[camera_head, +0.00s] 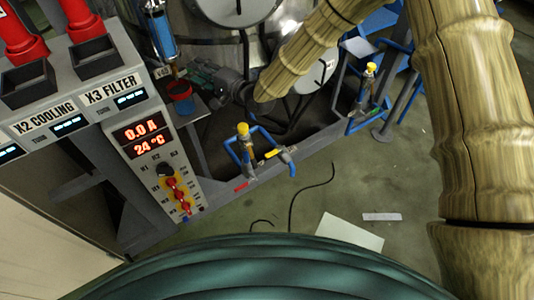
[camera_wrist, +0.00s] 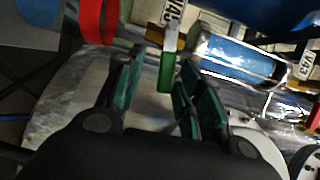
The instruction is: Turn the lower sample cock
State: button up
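My gripper (camera_head: 203,73) reaches in from the right toward the foot of a blue glass cylinder (camera_head: 160,28) in the head view; its fingers are small and partly hard to make out there. In the wrist view my gripper (camera_wrist: 165,66) is open, its two teal-padded fingers apart. A green-tipped handle (camera_wrist: 168,76), which looks like a cock lever, hangs in the gap between the fingertips with space on both sides. The blue glass cylinder (camera_wrist: 240,60) lies to its right in that view. I cannot tell whether the handle is between the fingers or just beyond them.
A red cup (camera_head: 180,91) sits below the cylinder. The control panel (camera_head: 150,150) is at the left. Yellow-topped valves with blue pipes (camera_head: 243,150) stand on the frame below. A red ring-like thing (camera_wrist: 98,22) is left of the fingers. Bare floor (camera_head: 400,190) lies at right.

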jog(key=v, duration=0.9)
jog(key=s+d+f+g+h+p, duration=0.1)
jog(key=s+d+f+h, duration=0.2)
jog(key=f, duration=0.7)
jog(key=s+d+f+n+g+h+p, duration=0.1)
jog(key=s+d+f+h, duration=0.2)
jog(key=s+d+f, duration=0.5)
jog(key=shift+s+d+f+n+h, duration=0.3)
jog(key=shift+d+f+h, duration=0.15)
jog(key=shift+f, duration=0.5)
